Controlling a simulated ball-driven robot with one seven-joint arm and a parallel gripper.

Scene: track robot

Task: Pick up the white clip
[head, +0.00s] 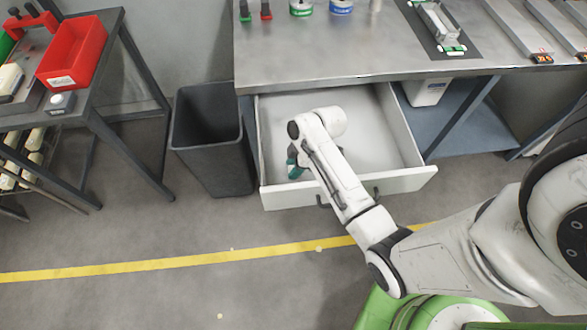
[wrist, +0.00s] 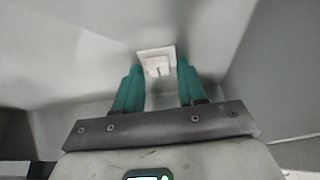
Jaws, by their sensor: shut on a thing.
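The white clip (wrist: 156,63) shows in the wrist view between the tips of my gripper's green fingers. My gripper (wrist: 158,82) is shut on it. In the head view my gripper (head: 294,163) is inside the open drawer (head: 384,145), near its left wall, and my arm covers part of it. The clip cannot be made out in the head view. I cannot tell whether the clip touches the drawer floor.
The drawer hangs open under the metal workbench (head: 330,65). A dark bin (head: 210,145) stands left of it. A red tray (head: 73,50) sits on the left table. Small pale bits (head: 220,316) lie on the floor near the yellow line.

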